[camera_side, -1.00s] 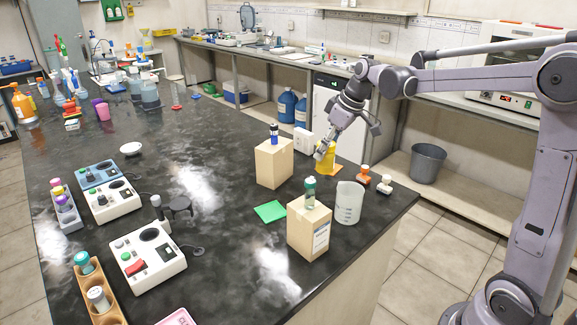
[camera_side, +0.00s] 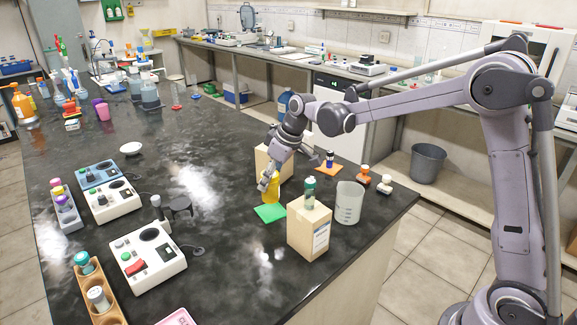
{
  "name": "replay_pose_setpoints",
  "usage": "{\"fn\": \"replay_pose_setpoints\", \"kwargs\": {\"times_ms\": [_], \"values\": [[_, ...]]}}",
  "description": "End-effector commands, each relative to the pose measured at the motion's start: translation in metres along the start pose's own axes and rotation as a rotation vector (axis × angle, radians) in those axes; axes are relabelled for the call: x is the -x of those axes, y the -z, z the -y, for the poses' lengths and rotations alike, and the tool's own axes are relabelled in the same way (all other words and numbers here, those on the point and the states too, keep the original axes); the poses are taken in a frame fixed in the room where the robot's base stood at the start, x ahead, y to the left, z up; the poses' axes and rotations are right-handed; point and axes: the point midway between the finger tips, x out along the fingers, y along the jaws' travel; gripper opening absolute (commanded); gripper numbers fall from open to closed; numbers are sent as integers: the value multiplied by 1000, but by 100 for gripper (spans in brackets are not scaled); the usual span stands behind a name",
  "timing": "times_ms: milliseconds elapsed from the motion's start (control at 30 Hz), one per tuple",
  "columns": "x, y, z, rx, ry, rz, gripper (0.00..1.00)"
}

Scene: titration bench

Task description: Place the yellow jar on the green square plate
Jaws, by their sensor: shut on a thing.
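The yellow jar (camera_side: 271,190) is upright at the far edge of the green square plate (camera_side: 269,213) in the side view. I cannot tell whether its base touches the plate or hangs just above it. My gripper (camera_side: 268,181) is shut on the upper part of the jar and hides its top. The plate lies flat on the black bench, and its near part is bare.
A cardboard box (camera_side: 262,163) stands just behind the jar, partly hidden by my arm. Bench left of the plate is clear.

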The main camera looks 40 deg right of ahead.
Motion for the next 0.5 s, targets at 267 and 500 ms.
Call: {"fn": "replay_pose_setpoints", "kwargs": {"times_ms": [267,500], "values": [[-30,-12,0,-1,-1,0,13],[-38,-15,0,-1,-1,0,13]]}}
